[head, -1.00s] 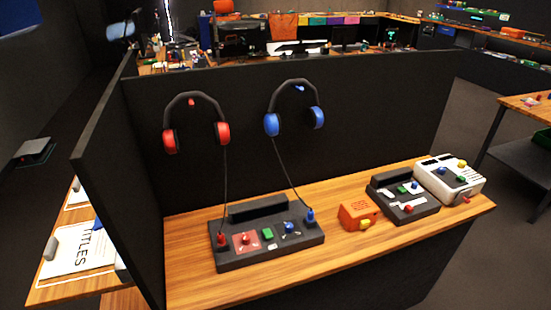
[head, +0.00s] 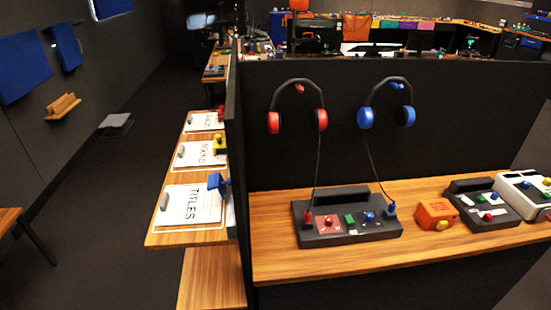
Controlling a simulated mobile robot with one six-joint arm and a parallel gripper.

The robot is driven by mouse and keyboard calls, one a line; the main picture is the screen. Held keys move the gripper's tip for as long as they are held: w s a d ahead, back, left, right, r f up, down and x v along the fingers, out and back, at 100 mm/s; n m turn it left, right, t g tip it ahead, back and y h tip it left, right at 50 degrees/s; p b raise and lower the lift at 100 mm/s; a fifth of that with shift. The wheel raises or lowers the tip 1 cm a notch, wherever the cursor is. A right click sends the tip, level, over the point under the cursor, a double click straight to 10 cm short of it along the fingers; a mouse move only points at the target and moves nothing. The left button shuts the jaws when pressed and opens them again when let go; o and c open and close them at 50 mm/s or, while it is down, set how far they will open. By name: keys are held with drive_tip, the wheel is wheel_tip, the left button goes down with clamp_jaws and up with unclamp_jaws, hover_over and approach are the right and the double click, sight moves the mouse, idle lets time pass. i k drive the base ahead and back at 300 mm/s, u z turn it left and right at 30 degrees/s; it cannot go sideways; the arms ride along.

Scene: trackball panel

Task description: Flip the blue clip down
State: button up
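A blue clip (head: 217,182) stands at the right edge of a clipboard (head: 190,205) whose white sheet reads "TITLES", near the end of a narrow wooden shelf left of the dark partition. It appears to stick up above the sheet, but its exact angle is too small to tell. A grey piece (head: 164,201) lies at the sheet's left edge. My gripper is not in view.
Two more clipboards lie farther back, with a yellow clip (head: 220,144) and a red clip (head: 220,115). The dark partition (head: 235,150) borders the shelf's right side. A wooden desk (head: 330,260) with a control panel (head: 347,233) is to the right. The floor (head: 110,210) at left is open.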

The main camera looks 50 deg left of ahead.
sight(215, 181)
drive_tip(key=u, duration=0.25)
drive_tip(key=k, duration=0.1)
drive_tip(key=u, duration=2.05)
drive_tip(key=i, duration=1)
drive_tip(key=u, duration=0.15)
